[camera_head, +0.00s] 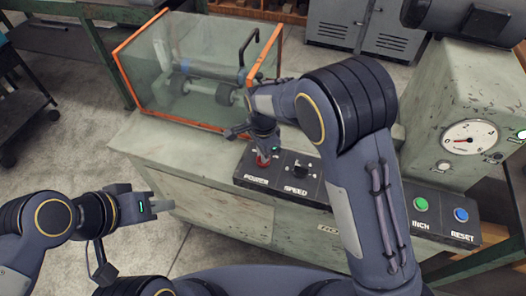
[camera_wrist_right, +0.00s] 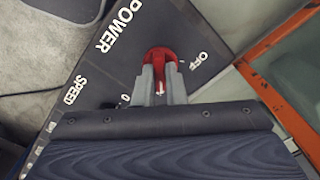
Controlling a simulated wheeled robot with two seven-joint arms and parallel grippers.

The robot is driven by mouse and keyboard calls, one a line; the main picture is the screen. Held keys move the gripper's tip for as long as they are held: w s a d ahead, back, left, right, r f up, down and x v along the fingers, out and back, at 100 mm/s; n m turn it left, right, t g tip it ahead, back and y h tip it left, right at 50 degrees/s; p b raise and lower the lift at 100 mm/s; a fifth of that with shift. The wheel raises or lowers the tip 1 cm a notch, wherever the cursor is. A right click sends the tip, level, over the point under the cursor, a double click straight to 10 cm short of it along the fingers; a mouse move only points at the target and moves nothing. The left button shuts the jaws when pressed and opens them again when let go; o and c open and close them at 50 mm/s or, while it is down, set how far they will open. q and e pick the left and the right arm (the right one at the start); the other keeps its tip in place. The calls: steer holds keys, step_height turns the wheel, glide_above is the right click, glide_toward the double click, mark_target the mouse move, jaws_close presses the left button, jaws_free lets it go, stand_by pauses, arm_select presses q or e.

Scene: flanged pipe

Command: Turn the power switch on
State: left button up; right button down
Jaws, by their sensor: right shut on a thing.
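The power switch is a red rotary knob (camera_head: 263,160) on the black control panel (camera_head: 240,179), above the word POWER. In the right wrist view the red knob (camera_wrist_right: 161,54) sits beside the word OFF, and its pointer direction is mostly hidden by the fingers. My right gripper (camera_head: 264,152) comes down onto the knob from above. In the right wrist view its two grey fingers (camera_wrist_right: 160,78) are closed on the knob. My left gripper (camera_head: 165,205) hangs at the left, in front of the machine and away from the panel; its finger gap is unclear.
A black SPEED knob (camera_head: 300,169) is close to the right of the power switch. A glass guard with an orange frame (camera_head: 190,75) stands behind. Green (camera_head: 420,204) and blue (camera_head: 461,214) buttons and a gauge (camera_head: 470,136) are to the right.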

steer(key=shift+m, duration=0.3)
stand_by(0.4)
steer(key=c, duration=1.5)
jaws_free()
steer(key=shift+r, duration=3.95)
